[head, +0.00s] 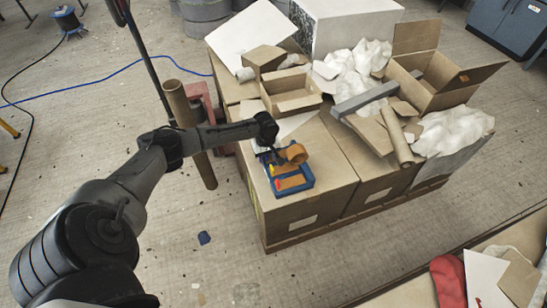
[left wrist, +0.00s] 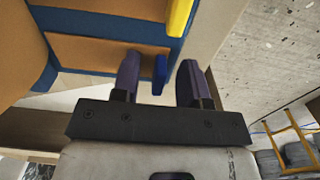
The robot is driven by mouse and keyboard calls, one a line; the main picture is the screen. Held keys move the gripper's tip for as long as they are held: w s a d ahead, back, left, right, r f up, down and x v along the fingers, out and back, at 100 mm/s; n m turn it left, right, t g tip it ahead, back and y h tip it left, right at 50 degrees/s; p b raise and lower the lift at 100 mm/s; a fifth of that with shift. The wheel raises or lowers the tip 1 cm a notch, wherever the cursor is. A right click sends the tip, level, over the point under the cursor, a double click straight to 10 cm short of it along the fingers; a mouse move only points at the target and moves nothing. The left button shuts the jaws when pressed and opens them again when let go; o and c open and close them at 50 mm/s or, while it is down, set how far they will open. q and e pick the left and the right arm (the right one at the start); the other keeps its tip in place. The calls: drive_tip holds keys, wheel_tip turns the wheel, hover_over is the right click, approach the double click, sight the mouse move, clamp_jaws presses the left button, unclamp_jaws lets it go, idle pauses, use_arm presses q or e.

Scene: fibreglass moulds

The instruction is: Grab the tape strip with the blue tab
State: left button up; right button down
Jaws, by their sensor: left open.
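A blue holder (head: 305,186) stands on a cardboard box, with an orange tape roll (head: 293,153) and orange-brown tape strips (head: 290,183). In the left wrist view, a brown strip (left wrist: 95,53) lies against the blue holder (left wrist: 170,50), and a blue tab (left wrist: 159,72) sticks out near its right end. A yellow tab (left wrist: 179,17) is by the strip above. My left gripper (left wrist: 160,66) is open, with its fingers on either side of the blue tab and a gap visible to each finger. In the head view its fingers are hard to make out. My right gripper is not in view.
The holder's cardboard box (head: 322,207) stands among others on a pallet. An open carton (head: 285,93), white crumpled material (head: 357,62) and a grey bar (head: 364,98) lie behind. A tall brown tube (head: 190,130) leans close to my left arm. The floor in front is mostly clear.

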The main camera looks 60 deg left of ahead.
use_arm(q)
clamp_jaws()
drive_tip(key=shift+r, duration=0.1)
idle(0.3)
